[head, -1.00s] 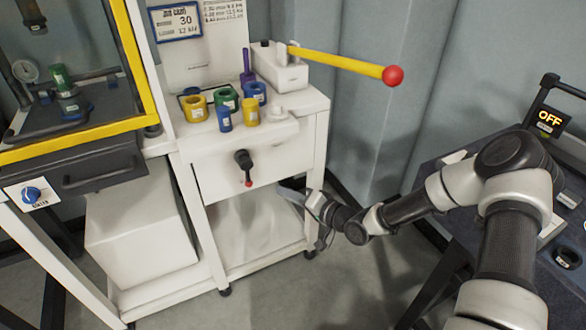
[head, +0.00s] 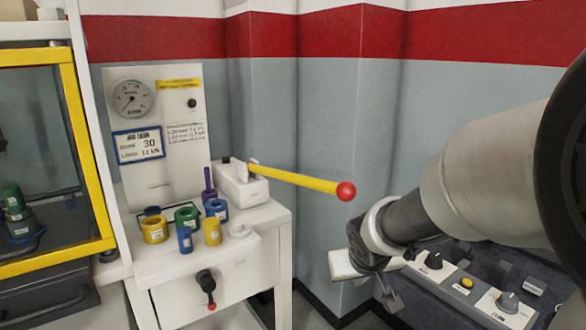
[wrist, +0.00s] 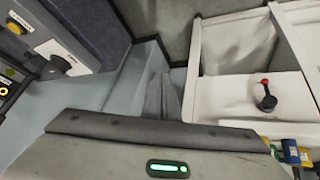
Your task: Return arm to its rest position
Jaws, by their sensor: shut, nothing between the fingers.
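My arm (head: 470,170) reaches in from the right edge of the head view, large and close to the camera. Its hand end hangs in front of the blue-grey wall, right of the white bench and beside the control console. In the wrist view my gripper (wrist: 163,84) shows two dark fingers close together, shut and empty. Below them is the hand's body with a green light. The fingers are apart from the bench; their exact distance from the wall and console cannot be told.
A yellow lever with a red knob (head: 346,191) sticks out from the white bench (head: 262,217) toward my arm. Coloured cups, including a yellow one (head: 154,229), stand on the bench. A console with knobs (head: 508,302) lies below my arm. A yellow-framed cabinet (head: 80,150) stands left.

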